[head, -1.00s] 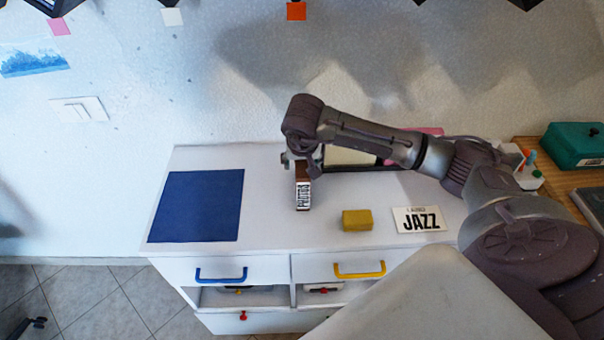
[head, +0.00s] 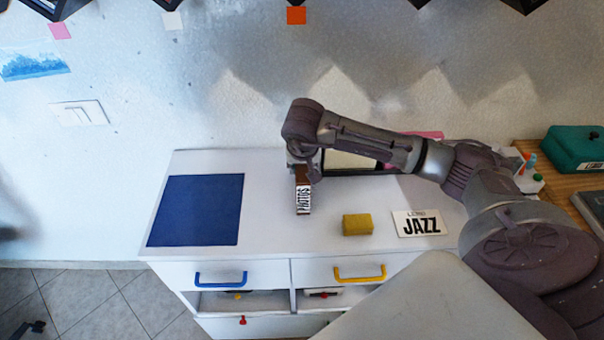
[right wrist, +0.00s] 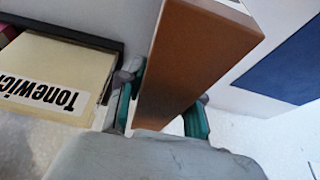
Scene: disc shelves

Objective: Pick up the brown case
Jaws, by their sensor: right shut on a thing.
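The brown case (head: 303,178) has a white label reading PHOTOS on its front end. It is above or on the white cabinet top, and I cannot tell whether it touches the surface. In the right wrist view the brown case (right wrist: 193,60) runs between the two green-padded fingers. My right gripper (right wrist: 165,110) is shut on it, with one finger on each side. In the head view the right gripper (head: 300,165) is at the case's rear end, partly hidden by my arm. My left gripper does not show.
A blue mat (head: 197,210) lies on the left of the cabinet top (head: 270,235). A yellow block (head: 357,224) and a JAZZ card (head: 420,223) lie at right. Behind my arm is a dark tray (right wrist: 110,44) holding a cream Tonewick case (right wrist: 55,80).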

